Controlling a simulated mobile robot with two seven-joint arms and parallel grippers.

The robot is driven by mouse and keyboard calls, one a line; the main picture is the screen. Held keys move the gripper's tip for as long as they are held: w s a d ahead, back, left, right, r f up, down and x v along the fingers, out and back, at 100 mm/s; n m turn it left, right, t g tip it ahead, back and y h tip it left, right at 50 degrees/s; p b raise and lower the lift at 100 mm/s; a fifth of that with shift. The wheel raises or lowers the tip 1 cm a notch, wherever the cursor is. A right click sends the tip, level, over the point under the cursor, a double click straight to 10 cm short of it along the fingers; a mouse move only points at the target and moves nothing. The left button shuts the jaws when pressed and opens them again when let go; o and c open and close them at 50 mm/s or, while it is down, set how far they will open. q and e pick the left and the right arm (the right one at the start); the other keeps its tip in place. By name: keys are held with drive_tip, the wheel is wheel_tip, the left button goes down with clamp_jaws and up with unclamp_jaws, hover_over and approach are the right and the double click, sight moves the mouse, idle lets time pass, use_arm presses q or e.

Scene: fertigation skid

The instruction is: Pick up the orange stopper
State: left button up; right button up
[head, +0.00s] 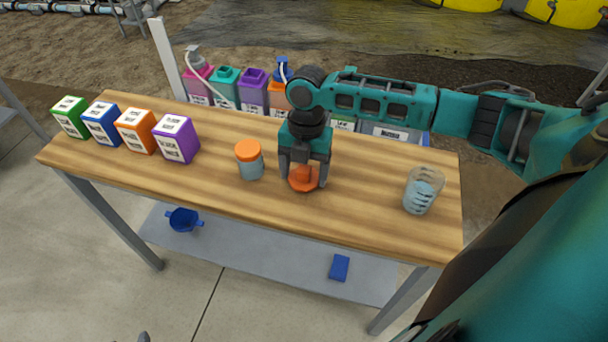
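The orange stopper (304,181) is at the middle of the wooden table, directly under my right gripper (303,176). My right gripper points down, with its fingers on either side of the stopper's upper part. I cannot tell whether the fingers press on it or are still apart from it. The stopper's lower rim shows below the fingertips. My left gripper is not in view.
A jar with an orange lid (249,160) stands just left of my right gripper. A clear beaker (423,190) stands at the table's right. Several labelled boxes (135,130) line the left end. Coloured containers (252,90) stand behind the table (330,222).

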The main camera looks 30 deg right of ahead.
drive_tip(key=c, duration=0.6)
